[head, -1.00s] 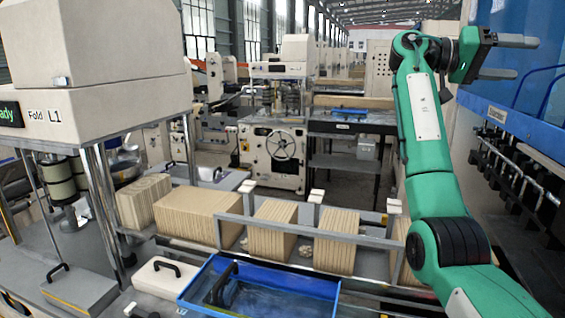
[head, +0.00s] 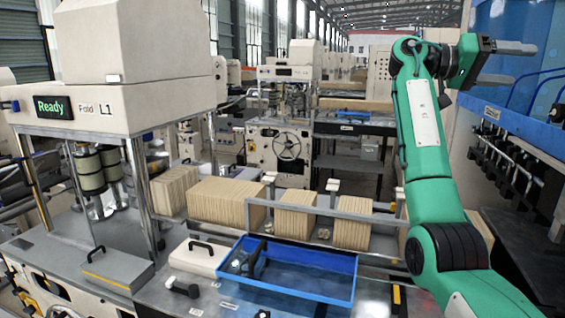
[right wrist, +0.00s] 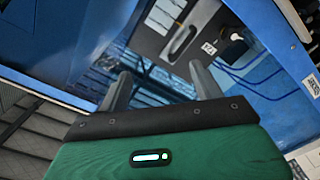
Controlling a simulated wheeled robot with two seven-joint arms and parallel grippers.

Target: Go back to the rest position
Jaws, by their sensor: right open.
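My right arm rises on the right of the head view, bent at the top. Its gripper (head: 508,64) points right with two grey fingers apart and nothing between them, in front of the blue machine (head: 500,28). In the right wrist view the two fingers of the right gripper (right wrist: 158,88) are also spread and empty, with blue panels and a grey door with a handle beyond them. My left gripper does not show in the head view.
A folding machine with a "Ready" display (head: 53,107) stands at left. Stacks of kraft pieces (head: 230,202) line a rail at the centre. A blue tray (head: 300,295) is in front. A second machine (head: 278,148) stands behind. The blue machine's side is close to my right arm.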

